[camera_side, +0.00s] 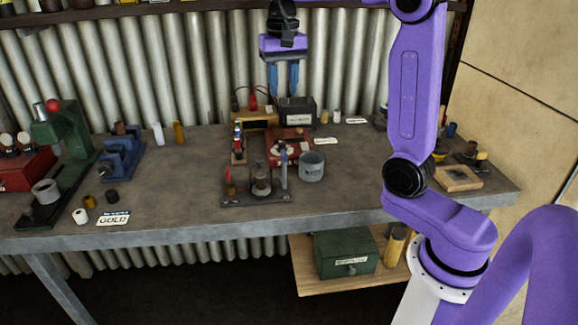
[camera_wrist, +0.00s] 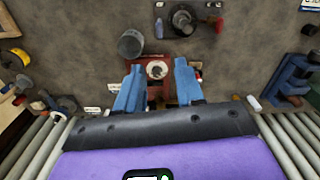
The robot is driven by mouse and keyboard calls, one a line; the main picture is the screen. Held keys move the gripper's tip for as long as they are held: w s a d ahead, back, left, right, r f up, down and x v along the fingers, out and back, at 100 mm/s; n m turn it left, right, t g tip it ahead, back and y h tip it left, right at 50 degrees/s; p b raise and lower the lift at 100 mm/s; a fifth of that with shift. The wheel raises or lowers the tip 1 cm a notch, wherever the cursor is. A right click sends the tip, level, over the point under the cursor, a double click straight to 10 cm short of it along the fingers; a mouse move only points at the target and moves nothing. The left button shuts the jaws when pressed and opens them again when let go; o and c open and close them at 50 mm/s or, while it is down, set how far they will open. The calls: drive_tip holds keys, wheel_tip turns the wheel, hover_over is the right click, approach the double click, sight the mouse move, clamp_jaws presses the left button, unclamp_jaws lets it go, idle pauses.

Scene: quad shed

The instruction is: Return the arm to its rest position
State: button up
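My gripper (camera_side: 282,88) hangs above the back middle of the workbench (camera_side: 180,190), with its blue fingers pointing down. The fingers are apart with nothing between them, so it is open and empty. In the wrist view, my gripper (camera_wrist: 158,72) shows a clear gap between its fingers. A red device with a pale round part (camera_wrist: 155,68) shows beyond that gap, on the bench below. My purple arm rises at the right of the side view.
On the bench are a grey cup (camera_side: 311,167), the red device (camera_side: 288,148), a black box (camera_side: 297,111), a small fixture (camera_side: 258,188), a green press (camera_side: 62,150) and a blue vise (camera_side: 122,158). A corrugated wall (camera_side: 180,60) stands behind. The bench's front left-middle is mostly clear.

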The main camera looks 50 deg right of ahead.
drive_tip(key=s+a+f+n, duration=0.7)
drive_tip(key=s+a+n, duration=0.2)
drive_tip(key=s+a, duration=0.15)
drive_tip(key=s+f+n, duration=0.3)
drive_tip(key=s+n, duration=0.2)
drive_tip(key=s, duration=0.4)
drive_tip(key=s+f+n, duration=0.4)
drive_tip(key=s+n, duration=0.1)
drive_tip(key=s, duration=0.3)
drive_tip(key=shift+s+n, duration=0.3)
drive_tip(key=shift+s, duration=0.1)
